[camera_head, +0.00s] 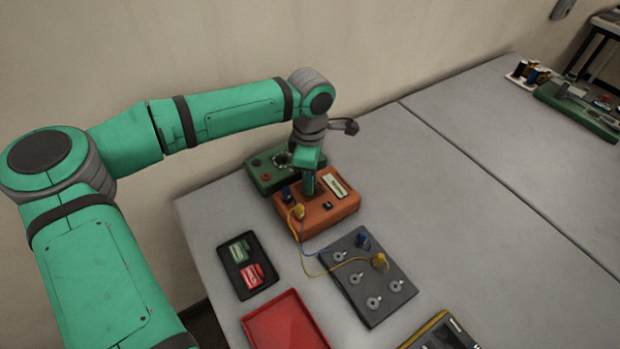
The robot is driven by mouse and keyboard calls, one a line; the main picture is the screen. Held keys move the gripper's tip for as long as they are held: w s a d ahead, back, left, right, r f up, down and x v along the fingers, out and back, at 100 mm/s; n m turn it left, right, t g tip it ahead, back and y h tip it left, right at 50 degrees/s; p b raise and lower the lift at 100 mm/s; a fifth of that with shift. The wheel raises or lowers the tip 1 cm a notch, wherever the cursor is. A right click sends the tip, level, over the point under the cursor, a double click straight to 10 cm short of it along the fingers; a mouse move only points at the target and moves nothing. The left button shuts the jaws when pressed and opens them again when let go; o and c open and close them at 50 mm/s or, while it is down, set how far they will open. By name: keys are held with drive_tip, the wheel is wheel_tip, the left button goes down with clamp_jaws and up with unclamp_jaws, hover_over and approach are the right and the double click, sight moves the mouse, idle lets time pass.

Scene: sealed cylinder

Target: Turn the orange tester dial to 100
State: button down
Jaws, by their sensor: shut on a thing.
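The orange tester (338,214) sits on the grey table near its back left edge, with a pale label (335,185) and a small dark button on top. My gripper (309,190) points down at the tester's top, at the place where the dial is hidden. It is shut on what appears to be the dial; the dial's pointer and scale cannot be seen. A blue plug (287,194) and a yellow plug (299,211) are in the tester's left side, close beside the gripper.
A green box (259,176) stands right behind the tester. Blue and yellow wires run to a dark terminal plate (365,299). A black tray (233,283) with green and red pieces, a red tray (284,325) and a dark, yellow-edged device (440,334) lie in front. The right of the table is mostly clear.

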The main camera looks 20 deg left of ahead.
drive_tip(key=shift+a+m, duration=0.1)
drive_tip(key=shift+m, duration=0.5)
drive_tip(key=c, duration=1.5)
unclamp_jaws()
drive_tip(key=shift+c, duration=0.2)
wheel_tip(320, 180, up, 11)
drive_tip(key=shift+f, duration=0.1)
